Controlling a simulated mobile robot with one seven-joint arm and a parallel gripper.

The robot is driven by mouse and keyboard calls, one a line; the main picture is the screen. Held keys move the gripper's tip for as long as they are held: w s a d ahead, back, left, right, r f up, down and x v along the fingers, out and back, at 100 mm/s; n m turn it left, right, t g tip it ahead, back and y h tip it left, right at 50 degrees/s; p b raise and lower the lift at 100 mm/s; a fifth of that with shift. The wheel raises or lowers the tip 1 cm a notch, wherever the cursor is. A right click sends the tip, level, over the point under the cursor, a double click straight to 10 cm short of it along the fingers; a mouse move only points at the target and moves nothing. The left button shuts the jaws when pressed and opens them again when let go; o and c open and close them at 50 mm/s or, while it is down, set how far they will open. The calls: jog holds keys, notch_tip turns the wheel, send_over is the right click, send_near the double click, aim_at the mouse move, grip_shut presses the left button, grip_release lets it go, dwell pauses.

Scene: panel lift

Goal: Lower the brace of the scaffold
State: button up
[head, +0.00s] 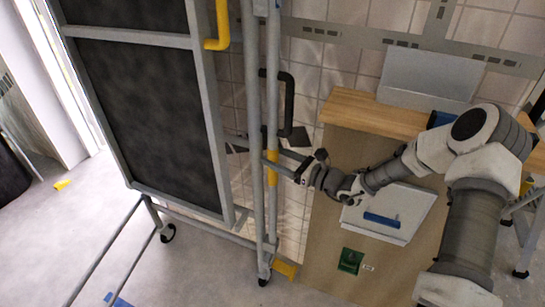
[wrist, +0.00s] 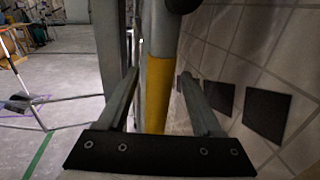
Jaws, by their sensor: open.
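The scaffold (head: 195,105) is a grey tube frame with dark panels, standing at the left and centre of the head view. At its right side, a slim upright grey bar with a yellow band (head: 272,172) seems to be the brace. My gripper (head: 279,163) is at the height of this band, coming from the right. In the wrist view the yellow band (wrist: 157,95) lies between the two fingers of my gripper (wrist: 159,76). The fingers are open, with a gap on each side of the bar. The brace's end fixings are not clear.
A black handle (head: 288,105) sits just above my gripper, and a yellow handle (head: 220,28) is higher up. The tiled wall (head: 310,60) is close behind. A wooden shelf (head: 365,112) stands at the right. Dark squares (wrist: 266,115) are on the wall. Floor at front left is mostly clear.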

jog(key=shift+w+a, duration=0.35)
jog(key=shift+a, duration=0.3)
grip_shut()
dwell(1.0)
